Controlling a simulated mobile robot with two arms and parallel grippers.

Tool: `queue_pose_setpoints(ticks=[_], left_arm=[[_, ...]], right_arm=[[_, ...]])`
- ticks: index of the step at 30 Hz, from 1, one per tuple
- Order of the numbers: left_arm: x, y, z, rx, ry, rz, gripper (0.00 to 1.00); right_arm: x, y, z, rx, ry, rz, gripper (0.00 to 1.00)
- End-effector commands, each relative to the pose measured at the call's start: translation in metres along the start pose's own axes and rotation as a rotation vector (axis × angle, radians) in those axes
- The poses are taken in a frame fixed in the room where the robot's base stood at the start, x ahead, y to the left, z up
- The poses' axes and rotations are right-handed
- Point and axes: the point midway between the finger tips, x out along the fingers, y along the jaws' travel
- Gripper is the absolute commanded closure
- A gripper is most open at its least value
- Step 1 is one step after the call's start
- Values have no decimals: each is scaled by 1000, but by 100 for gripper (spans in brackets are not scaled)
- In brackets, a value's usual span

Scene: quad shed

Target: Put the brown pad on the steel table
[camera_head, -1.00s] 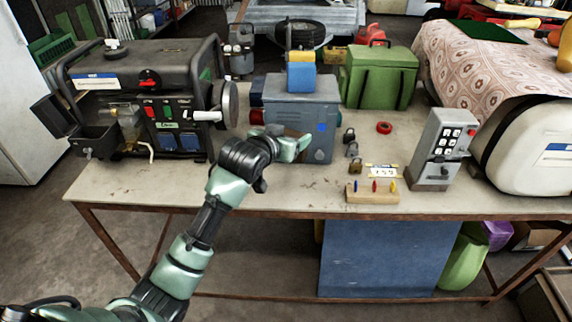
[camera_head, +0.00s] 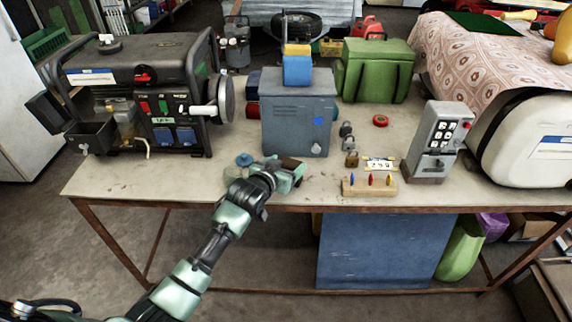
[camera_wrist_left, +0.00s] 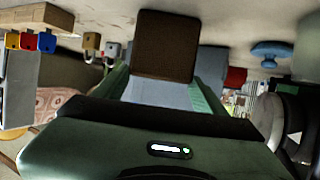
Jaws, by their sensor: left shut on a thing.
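My left gripper (camera_head: 289,173) is shut on the brown pad (camera_head: 291,163), near the front edge of the table (camera_head: 225,184) and in front of the grey metal box. In the left wrist view the dark brown square pad (camera_wrist_left: 165,45) shows between the green fingers. The table has a worn pale top and a rusty brown frame. I cannot tell whether the pad touches the tabletop or hangs just above it. My right gripper is not in view.
The grey box (camera_head: 297,125) stands right behind the pad. A blue knob-like thing (camera_head: 244,159) lies to its left, near the generator (camera_head: 140,95). To the right are padlocks (camera_head: 351,159), a wooden peg block (camera_head: 369,187) and a keypad box (camera_head: 437,140).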

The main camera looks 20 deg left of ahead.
Motion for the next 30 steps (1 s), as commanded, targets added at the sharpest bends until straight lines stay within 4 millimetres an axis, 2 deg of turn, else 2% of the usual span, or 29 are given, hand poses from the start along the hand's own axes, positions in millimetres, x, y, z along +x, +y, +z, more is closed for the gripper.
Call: queue_pose_setpoints(ticks=[5,6,7,8,20,23,30], left_arm=[[1,0,3,0,0,0,66],[1,0,2,0,1,0,18],[1,0,2,0,1,0,9],[1,0,2,0,0,0,7],[-4,0,-1,0,1,0,7],[-17,0,0,0,0,0,7],[-68,0,0,1,1,0,7]], right_arm=[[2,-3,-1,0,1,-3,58],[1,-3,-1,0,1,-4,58],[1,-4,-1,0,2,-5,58],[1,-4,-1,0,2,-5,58],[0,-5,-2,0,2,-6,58],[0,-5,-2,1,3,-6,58],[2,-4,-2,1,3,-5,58]])
